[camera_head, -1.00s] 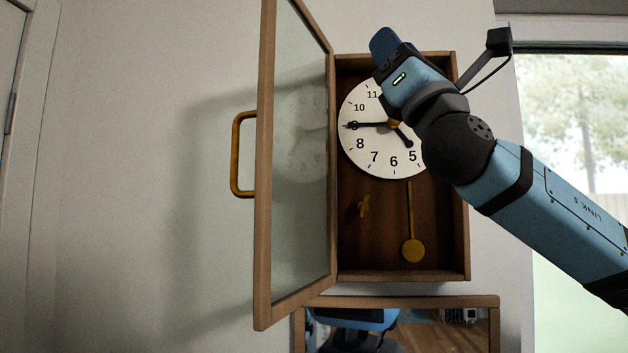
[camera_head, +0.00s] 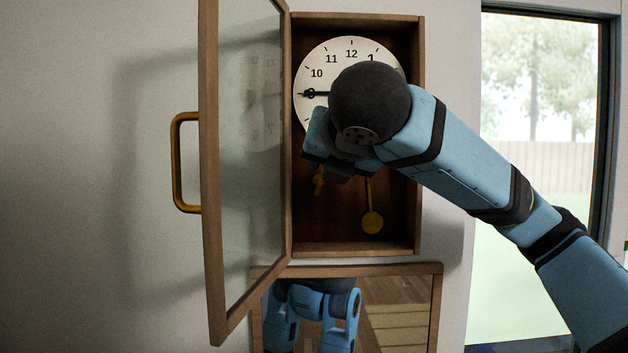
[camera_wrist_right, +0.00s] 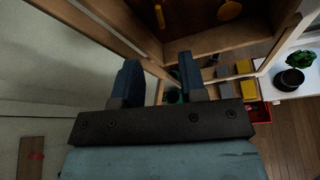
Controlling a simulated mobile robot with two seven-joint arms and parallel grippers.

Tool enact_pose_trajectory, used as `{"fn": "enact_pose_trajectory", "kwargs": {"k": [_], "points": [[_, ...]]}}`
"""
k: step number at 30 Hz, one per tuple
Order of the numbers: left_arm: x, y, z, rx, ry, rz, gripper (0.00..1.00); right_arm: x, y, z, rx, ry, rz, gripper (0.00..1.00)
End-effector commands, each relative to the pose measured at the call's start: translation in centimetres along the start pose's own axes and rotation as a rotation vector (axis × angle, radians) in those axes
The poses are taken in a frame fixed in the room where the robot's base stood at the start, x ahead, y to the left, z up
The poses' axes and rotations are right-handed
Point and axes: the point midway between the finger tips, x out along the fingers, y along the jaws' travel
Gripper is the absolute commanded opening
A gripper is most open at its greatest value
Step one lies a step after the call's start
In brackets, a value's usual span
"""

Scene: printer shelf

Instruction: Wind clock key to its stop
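The wall clock case (camera_head: 418,140) is wooden with a white dial (camera_head: 312,75), and its glazed door (camera_head: 209,180) stands open to the left. The brass key (camera_head: 318,185) is low in the case, left of the pendulum (camera_head: 372,222); my right wrist partly covers the view around it. In the right wrist view the key (camera_wrist_right: 160,16) shows at the top, beyond the fingers. My right gripper (camera_wrist_right: 159,75) is open and empty, its two fingers apart, below and clear of the key. In the head view its fingers are hidden behind the wrist. My left gripper is not in view.
The open door has a brass handle (camera_head: 178,165) and bounds the space on the left. A framed mirror (camera_head: 436,310) hangs below the clock and reflects my body. A window (camera_head: 540,150) is at the right. A potted plant (camera_wrist_right: 292,75) stands on a white surface.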

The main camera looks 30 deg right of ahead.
Motion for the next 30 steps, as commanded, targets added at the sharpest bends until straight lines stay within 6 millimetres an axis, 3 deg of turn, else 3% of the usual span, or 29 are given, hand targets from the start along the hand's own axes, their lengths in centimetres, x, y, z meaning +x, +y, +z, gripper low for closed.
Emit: {"fn": "enact_pose_trajectory", "kwargs": {"k": [4, 12, 18, 24, 30], "points": [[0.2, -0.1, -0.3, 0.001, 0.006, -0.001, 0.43, 1.7, -0.1, -0.2, 0.003, 0.005, -0.003, 0.38], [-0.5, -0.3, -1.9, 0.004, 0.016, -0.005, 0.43, 7.6, -0.1, 0.2, 0.003, 0.002, -0.005, 0.38], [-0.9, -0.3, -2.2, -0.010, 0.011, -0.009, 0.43, 10.9, -0.1, 0.2, 0.004, 0.001, -0.003, 0.38], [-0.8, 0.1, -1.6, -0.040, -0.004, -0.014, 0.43, 12.3, -0.1, 0.1, 0.004, 0.000, -0.001, 0.38], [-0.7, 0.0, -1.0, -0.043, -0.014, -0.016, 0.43, 12.6, -0.1, 0.0, 0.004, -0.001, -0.001, 0.38]]}}
